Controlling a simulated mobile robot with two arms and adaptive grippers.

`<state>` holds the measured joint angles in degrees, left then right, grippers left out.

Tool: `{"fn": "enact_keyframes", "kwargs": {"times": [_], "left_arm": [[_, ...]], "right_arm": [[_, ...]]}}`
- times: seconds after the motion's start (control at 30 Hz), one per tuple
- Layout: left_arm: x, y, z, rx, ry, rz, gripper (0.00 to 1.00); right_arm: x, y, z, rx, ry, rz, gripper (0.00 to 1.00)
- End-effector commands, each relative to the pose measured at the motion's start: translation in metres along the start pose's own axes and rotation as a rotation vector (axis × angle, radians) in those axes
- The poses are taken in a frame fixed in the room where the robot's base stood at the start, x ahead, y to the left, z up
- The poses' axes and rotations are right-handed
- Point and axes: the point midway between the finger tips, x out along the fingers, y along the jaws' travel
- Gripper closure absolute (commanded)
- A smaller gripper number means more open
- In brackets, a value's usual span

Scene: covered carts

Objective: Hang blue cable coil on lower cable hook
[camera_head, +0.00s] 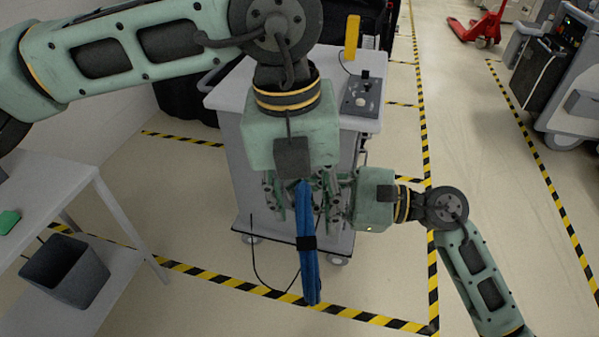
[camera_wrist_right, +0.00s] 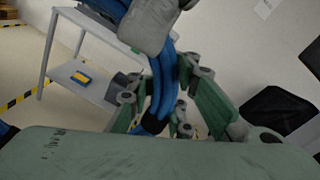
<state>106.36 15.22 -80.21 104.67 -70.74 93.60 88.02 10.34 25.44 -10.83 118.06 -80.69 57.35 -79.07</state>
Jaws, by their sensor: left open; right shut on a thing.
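The blue cable coil (camera_head: 308,265) hangs as a long narrow bundle with a black band around it, in front of the grey cart. My right gripper (camera_head: 326,187) comes in from the right and is shut on the upper part of the coil. In the right wrist view the blue coil (camera_wrist_right: 160,85) runs between its fingers (camera_wrist_right: 162,112). My left gripper (camera_head: 302,205) points down over the same upper part; its fingers are open on either side of the coil. I cannot make out the lower cable hook; the grippers and coil cover part of the cart front.
The grey cart (camera_head: 228,94) carries a control box (camera_head: 361,97) and a yellow upright piece (camera_head: 352,38). A grey table (camera_head: 50,180) with a dark bin (camera_head: 66,270) below stands at left. A thin black cable hangs near the cart base. Floor at right is largely clear.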

Motion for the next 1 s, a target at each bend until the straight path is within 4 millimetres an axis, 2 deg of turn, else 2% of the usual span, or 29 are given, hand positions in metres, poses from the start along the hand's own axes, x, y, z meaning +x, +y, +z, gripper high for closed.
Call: {"fn": "enact_keyframes", "kwargs": {"times": [0.2, 0.47, 0.9, 1.0], "left_arm": [[0.0131, 0.0, -0.0004, 0.0, 0.0, 0.0, 0.58], [0.0138, -0.0001, -0.0003, 0.0, 0.0, -0.001, 0.58], [0.0135, -0.0002, -0.0003, 0.0, 0.0, -0.001, 0.97], [0.0135, -0.0003, -0.0003, 0.001, 0.0, -0.001, 1.0]], "right_arm": [[0.0, -0.0005, 0.001, 0.0, -0.002, -0.001, 1.0], [0.0, -0.0005, 0.001, 0.0, -0.002, -0.001, 1.0], [0.0, -0.0004, 0.0009, 0.0, -0.002, -0.001, 1.0], [0.0001, -0.0003, 0.0009, 0.0, -0.002, -0.001, 1.0]]}}
